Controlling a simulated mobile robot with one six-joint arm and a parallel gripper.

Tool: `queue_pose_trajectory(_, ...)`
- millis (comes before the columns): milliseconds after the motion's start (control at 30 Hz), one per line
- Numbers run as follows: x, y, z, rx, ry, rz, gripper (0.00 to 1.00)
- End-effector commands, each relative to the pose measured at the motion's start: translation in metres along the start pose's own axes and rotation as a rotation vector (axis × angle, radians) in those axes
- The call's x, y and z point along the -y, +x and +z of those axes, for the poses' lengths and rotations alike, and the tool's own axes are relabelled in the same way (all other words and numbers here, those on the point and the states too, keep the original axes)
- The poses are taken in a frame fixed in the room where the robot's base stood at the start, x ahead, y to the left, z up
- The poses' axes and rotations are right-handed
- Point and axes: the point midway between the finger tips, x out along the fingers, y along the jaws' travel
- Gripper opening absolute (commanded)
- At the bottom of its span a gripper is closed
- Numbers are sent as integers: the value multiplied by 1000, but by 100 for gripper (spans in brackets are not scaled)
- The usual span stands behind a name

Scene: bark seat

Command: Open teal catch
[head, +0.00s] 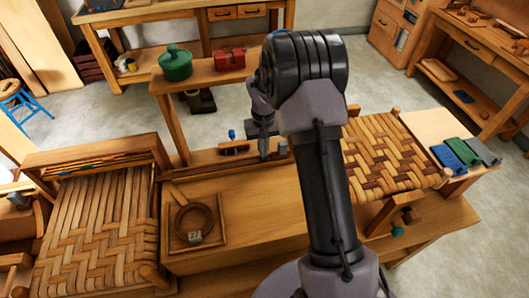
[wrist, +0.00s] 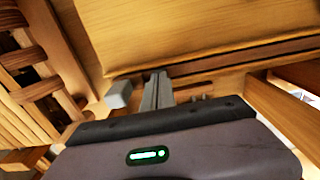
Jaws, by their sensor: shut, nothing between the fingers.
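A small teal piece (head: 397,231) shows at the lower right, by a brown wooden block under the woven seat's front edge; it may be the teal catch, but its shape is too small to make out. My gripper (head: 264,156) points down over the back of the bench, well left of and behind that piece. A narrow teal strip shows on or at my gripper, and I cannot tell what it is. In the wrist view my grey fingers (wrist: 157,92) are together and empty in front of a wooden panel. No teal piece shows there.
The woven bark seat (head: 385,150) lies right of my arm, and a slatted woven panel (head: 95,225) lies left. A tray with a coiled strip (head: 194,222) sits on the bench. A green pot (head: 175,63) and red box (head: 229,59) stand on the shelf behind.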

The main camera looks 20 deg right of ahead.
Motion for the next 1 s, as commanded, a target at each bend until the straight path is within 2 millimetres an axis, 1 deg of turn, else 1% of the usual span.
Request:
queue_pose_trajectory(167,0,-20,3,0,0,0,0)
queue_pose_trajectory(500,0,-69,12,-1,0,0,0)
queue_pose_trajectory(600,0,-80,14,0,0,0,0)
queue_pose_trajectory(1000,0,-79,15,0,0,0,0)
